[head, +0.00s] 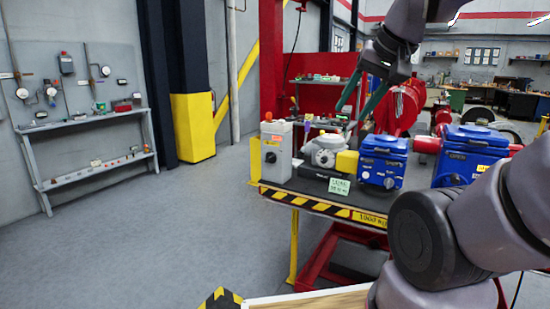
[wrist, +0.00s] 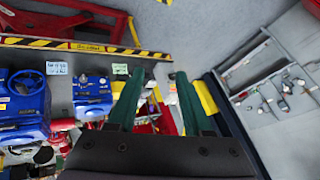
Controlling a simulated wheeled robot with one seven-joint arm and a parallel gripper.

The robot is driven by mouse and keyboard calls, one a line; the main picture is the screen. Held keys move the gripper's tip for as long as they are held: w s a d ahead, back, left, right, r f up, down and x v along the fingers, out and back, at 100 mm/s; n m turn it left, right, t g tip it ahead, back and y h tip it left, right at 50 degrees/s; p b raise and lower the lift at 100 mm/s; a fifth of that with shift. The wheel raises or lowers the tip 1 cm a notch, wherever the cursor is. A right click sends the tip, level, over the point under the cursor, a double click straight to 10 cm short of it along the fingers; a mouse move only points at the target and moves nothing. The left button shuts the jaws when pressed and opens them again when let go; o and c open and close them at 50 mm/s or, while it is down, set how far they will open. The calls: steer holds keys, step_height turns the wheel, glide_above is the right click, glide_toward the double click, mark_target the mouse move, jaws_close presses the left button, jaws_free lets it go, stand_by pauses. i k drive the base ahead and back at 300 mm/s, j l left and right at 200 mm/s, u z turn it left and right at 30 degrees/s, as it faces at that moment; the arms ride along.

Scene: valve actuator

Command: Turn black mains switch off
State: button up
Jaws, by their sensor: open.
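A grey upright switch box (head: 283,150) stands at the left end of the workbench in the head view. A small dark knob (head: 270,157) shows on its front; its setting is too small to tell. My gripper (head: 351,112) is above the bench, up and to the right of the box, pointing down and left. Its two green fingers are apart with nothing between them. In the wrist view my gripper (wrist: 155,80) is open over the bench edge, and I cannot clearly make out the switch box there.
A grey-and-yellow actuator (head: 325,152) stands right beside the box, then blue actuators (head: 382,160) (head: 462,155). A green note (head: 339,187) sits at the bench's striped front edge (head: 320,206). Floor to the left is clear, with a wall shelf (head: 90,122) beyond.

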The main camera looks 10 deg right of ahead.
mark_target(270, 157)
steer(key=i+j, duration=0.15)
steer(key=i, duration=0.2)
steer(key=i+j, duration=0.15)
steer(key=i, duration=0.25)
steer(key=i+j+z, duration=0.1)
steer(key=i, duration=0.25)
